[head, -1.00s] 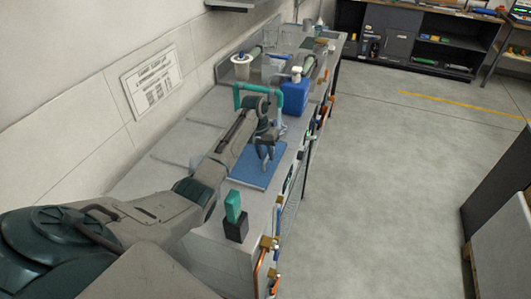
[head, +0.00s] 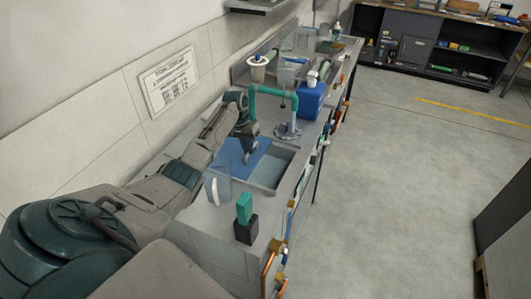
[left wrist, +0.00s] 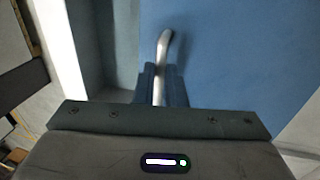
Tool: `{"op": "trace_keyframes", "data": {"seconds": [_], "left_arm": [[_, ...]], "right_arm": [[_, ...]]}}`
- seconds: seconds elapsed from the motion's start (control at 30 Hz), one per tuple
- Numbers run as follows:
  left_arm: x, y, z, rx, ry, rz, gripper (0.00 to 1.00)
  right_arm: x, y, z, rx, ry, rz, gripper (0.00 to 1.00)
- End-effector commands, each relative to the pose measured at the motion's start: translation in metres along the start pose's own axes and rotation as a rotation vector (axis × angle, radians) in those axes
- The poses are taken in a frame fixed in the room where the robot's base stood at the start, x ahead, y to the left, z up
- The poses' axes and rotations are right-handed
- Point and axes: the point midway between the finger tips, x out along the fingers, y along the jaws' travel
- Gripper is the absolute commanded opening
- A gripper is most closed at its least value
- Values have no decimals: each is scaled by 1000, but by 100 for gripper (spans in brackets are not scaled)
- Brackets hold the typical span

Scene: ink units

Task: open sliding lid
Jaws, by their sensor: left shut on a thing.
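The blue sliding lid (head: 232,152) lies flat on the bench and also fills much of the left wrist view (left wrist: 235,50). It is partly slid aside, toward the wall. Beside it, a rectangular recess (head: 269,170) with grey walls stands uncovered; its edge also shows in the left wrist view (left wrist: 105,45). My left gripper (head: 247,158) is over the lid's edge nearest the recess. In the left wrist view, my left gripper (left wrist: 160,85) is shut on the metal handle (left wrist: 165,45) of the lid. My right gripper is not in view.
A teal pipe (head: 271,91) arches behind the recess, near a blue container (head: 311,101). Pipes and valves line the bench front.

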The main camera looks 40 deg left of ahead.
Motion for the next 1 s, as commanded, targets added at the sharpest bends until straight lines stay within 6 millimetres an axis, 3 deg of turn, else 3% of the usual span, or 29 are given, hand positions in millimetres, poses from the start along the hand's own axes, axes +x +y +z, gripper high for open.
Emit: {"op": "trace_keyframes", "data": {"seconds": [0.1, 0.3, 0.5, 0.83, 0.87, 0.9, 0.97, 1.0], "left_arm": [[-5, -30, -1, -3, 3, -2, 0], [-12, -61, -1, -2, 4, -1, 0], [-15, -72, -1, 0, 4, -1, 0], [-16, -73, -1, 1, 5, -1, 0], [-16, -73, -1, 1, 5, -1, 14], [-16, -73, -1, 1, 4, -1, 22], [-16, -73, -1, 1, 4, 0, 33], [-15, -73, -1, 1, 3, 0, 33]], "right_arm": [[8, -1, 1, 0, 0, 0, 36], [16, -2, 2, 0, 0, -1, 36], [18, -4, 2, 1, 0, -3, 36], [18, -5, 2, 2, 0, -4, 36], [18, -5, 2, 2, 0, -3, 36], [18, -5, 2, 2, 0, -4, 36], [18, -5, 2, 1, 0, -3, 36], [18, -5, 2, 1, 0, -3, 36]]}}
